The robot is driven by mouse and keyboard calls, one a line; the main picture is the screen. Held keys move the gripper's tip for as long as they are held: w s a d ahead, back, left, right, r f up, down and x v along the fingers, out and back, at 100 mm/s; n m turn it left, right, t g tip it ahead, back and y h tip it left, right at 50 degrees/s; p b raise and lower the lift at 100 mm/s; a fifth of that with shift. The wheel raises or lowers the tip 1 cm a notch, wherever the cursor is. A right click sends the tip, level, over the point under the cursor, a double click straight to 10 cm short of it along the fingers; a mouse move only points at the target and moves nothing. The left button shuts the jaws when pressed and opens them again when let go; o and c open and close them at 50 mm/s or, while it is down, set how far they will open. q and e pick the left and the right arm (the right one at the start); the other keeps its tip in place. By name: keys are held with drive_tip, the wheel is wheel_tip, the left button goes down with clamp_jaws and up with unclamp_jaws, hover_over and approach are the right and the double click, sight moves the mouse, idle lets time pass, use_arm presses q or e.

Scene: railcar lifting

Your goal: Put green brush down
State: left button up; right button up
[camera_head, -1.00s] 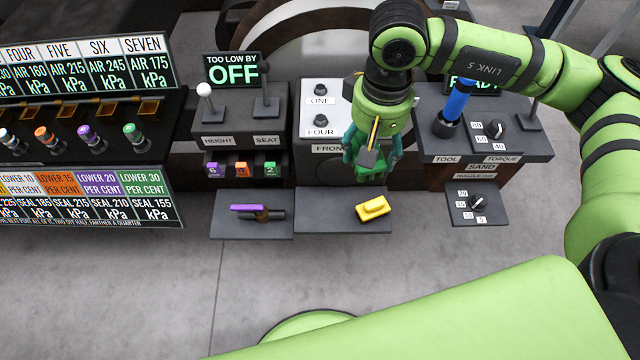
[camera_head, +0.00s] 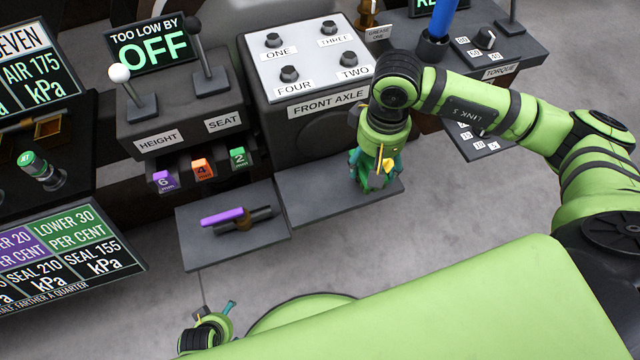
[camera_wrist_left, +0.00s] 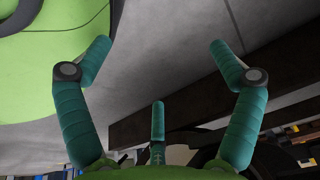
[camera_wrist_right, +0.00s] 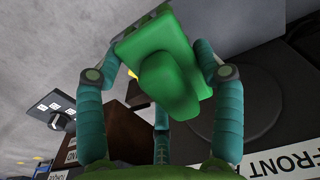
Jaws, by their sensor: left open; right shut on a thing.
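The green brush (camera_wrist_right: 165,65) is a flat block with a rounded grip. My right gripper (camera_head: 374,172) is shut on it at the right part of the dark shelf (camera_head: 315,203) below the front axle panel. In the right wrist view, its fingers press the brush from both sides. In the head view the fingers largely cover the brush (camera_head: 376,183), and I cannot tell whether it touches the shelf. My left gripper (camera_head: 216,312) is low at the bottom of the head view. Its fingers are spread and empty in the left wrist view (camera_wrist_left: 155,62).
A purple-handled tool (camera_head: 222,216) lies on the neighbouring left shelf (camera_head: 200,245). The front axle panel (camera_head: 318,60) rises behind. The height and seat levers (camera_head: 130,90) stand left, and a blue-handled tool (camera_head: 442,18) stands right. The shelf's left part is clear.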

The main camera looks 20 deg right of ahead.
hover_over(323, 187)
wheel_tip(323, 187, down, 6)
wheel_tip(323, 187, down, 3)
drive_tip(key=shift+s+a+f+b, duration=0.1)
drive_tip(key=shift+s+b, duration=0.05)
drive_tip(key=shift+b, duration=0.2)
drive_tip(key=shift+f, duration=0.6)
drive_tip(key=o, duration=1.2)
drive_tip(key=shift+r, duration=0.1)
use_arm(q)
drive_tip(key=shift+s+d+r+g, duration=0.1)
drive_tip(key=shift+s+r+g, duration=0.2)
drive_tip(key=shift+s, duration=0.05)
use_arm(e)
drive_tip(key=shift+o, duration=0.2)
use_arm(q)
drive_tip(key=shift+r, duration=0.1)
use_arm(e)
drive_tip(key=shift+r, duration=0.1)
